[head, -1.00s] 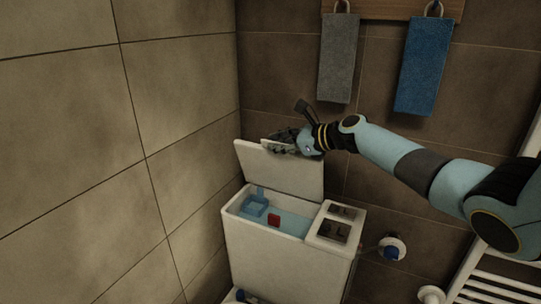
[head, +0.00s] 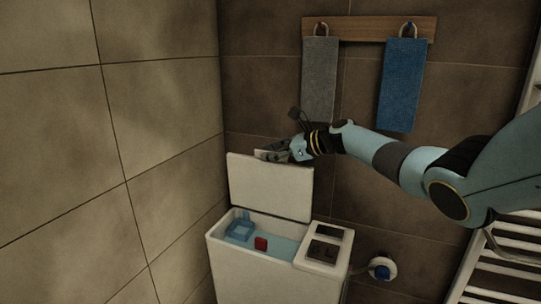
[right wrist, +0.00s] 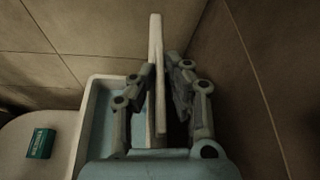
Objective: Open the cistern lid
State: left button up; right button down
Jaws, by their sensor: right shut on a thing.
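The white cistern (head: 243,273) stands against the back wall. Its white lid (head: 270,185) is raised and stands close to upright along the cistern's rear edge. The open tank shows water, a blue part and a red part inside. My right gripper (head: 274,154) is at the lid's top edge. In the right wrist view, the fingers of my right gripper (right wrist: 165,92) lie on both sides of the thin lid (right wrist: 157,70), shut on it. My left gripper is in no view.
A dark button panel (head: 322,250) is on the cistern's fixed right part. A grey towel (head: 319,80) and a blue towel (head: 401,85) hang from a wooden rack behind. A green box (right wrist: 40,143) shows in the wrist view.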

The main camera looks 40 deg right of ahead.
jog(key=c, duration=1.4)
grip_release()
jog(key=shift+s+f, duration=0.1)
jog(key=shift+c, duration=0.2)
jog(key=shift+d, duration=0.1)
jog(key=v, duration=1.2)
